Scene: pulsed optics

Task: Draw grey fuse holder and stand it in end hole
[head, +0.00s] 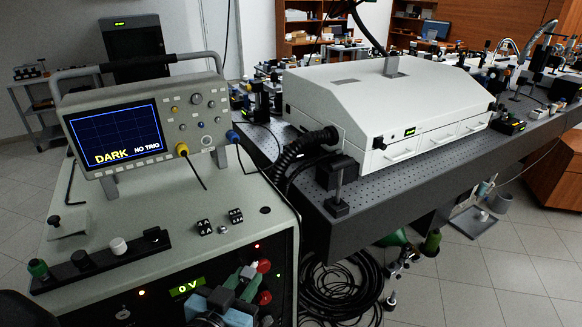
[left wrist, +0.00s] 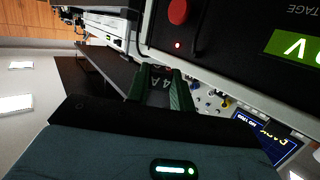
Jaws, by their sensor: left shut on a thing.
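My left gripper (head: 242,281) is at the front panel of the cabinet, beside the red knobs, its green-padded fingers shut on a small grey piece, apparently the grey fuse holder (head: 249,271). In the left wrist view the fingers (left wrist: 162,88) close on a dark grey part marked like "4 A" (left wrist: 158,82). The fingers hide much of it, and I cannot tell whether it is still in the panel. A black rack bar (head: 100,262) lies on the cabinet top, carrying a green cap (head: 38,268), a white cap (head: 118,246) and dark pieces. My right gripper is not in view.
An oscilloscope (head: 120,125) reading DARK, NO TRIG stands behind the rack. Small black labelled blocks (head: 204,227) sit on the cabinet top. A white laser housing (head: 390,95) stands on the optical table at right.

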